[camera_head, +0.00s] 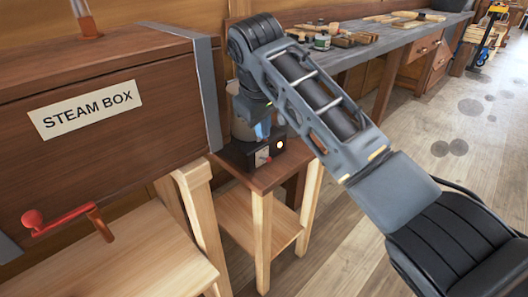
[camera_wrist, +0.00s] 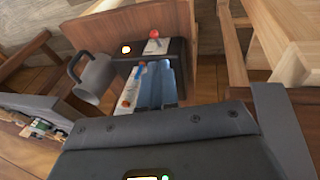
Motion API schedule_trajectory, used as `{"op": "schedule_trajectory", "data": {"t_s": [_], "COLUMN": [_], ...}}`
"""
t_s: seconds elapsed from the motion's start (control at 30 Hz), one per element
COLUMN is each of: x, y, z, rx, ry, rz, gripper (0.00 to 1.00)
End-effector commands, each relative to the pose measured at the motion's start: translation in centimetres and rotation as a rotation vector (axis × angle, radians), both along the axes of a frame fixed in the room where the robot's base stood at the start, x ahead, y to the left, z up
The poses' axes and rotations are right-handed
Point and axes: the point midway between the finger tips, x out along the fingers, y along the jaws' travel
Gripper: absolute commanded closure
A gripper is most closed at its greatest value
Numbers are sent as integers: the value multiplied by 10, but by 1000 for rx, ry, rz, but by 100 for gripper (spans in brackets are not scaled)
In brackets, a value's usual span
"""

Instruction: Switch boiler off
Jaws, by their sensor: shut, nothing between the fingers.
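The boiler is a dark box (camera_head: 238,154) on a small wooden stand; its dark top also shows in the wrist view (camera_wrist: 178,50). A round lamp (camera_head: 280,144) on it glows, orange-rimmed in the wrist view (camera_wrist: 126,49). A lever switch with a red knob (camera_head: 268,159) sits on a pale plate; it also shows in the wrist view (camera_wrist: 155,34). A second pale plate with an orange-red knob (camera_wrist: 126,103) lies left of my fingers. My gripper (camera_wrist: 158,66) is shut and empty, its blue fingers over the box, short of the red-knobbed lever. Whether they touch anything is unclear.
A grey metal pot (camera_wrist: 98,77) with a handle stands beside the box. The wooden steam box (camera_head: 100,100), with a red crank (camera_head: 70,226), is at left. A long workbench (camera_head: 370,48) with tools runs behind.

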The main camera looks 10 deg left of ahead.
Motion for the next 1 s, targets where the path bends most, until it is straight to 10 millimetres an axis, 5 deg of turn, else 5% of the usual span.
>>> {"op": "schedule_trajectory", "data": {"t_s": [0.27, 0.7, 1.0], "x": [2, 25, 32], "y": [0, 0, 1], "z": [-7, -74, -94], "rx": [1, 0, 0], "ry": [1, 1, -1], "rz": [0, 1, 1], "gripper": [100, 100, 100]}}
